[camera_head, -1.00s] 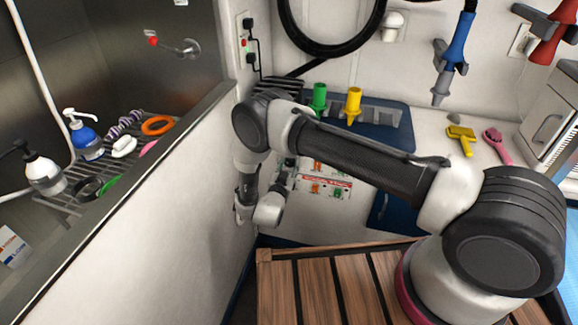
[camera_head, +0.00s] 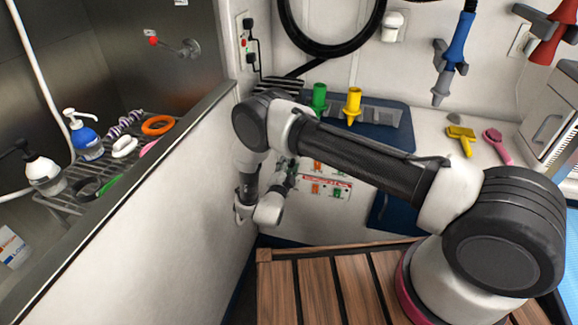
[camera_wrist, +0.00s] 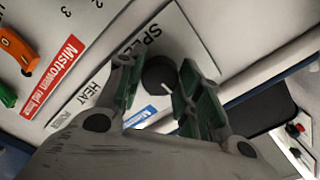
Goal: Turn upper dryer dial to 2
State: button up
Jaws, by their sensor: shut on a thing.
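In the wrist view a dark round dial (camera_wrist: 158,73) with a pale pointer mark stands on a white panel beside the printed word SPEED. My gripper (camera_wrist: 160,80) is closed around this dial, with one green-padded finger on each side. The word HEAT is printed to its left. The numbers around this dial are mostly hidden by the fingers, so its setting cannot be read. In the head view my gripper (camera_head: 289,178) is low at the dryer panel (camera_head: 325,181), and my wrist hides the dial there.
An orange switch (camera_wrist: 18,48) and a green switch (camera_wrist: 6,96) sit left on the panel. The tub wall (camera_head: 165,205) runs close on the left of my arm. A slatted wooden platform (camera_head: 330,285) lies below. Green (camera_head: 319,97) and yellow (camera_head: 353,104) nozzles stand above the panel.

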jog(key=shift+m, duration=0.4)
jog(key=o, duration=1)
jog(key=shift+o, duration=0.2)
jog(key=shift+s, duration=0.1)
jog(key=v, duration=1.1)
jog(key=shift+s+a, duration=0.15)
jog(key=shift+s, duration=0.25)
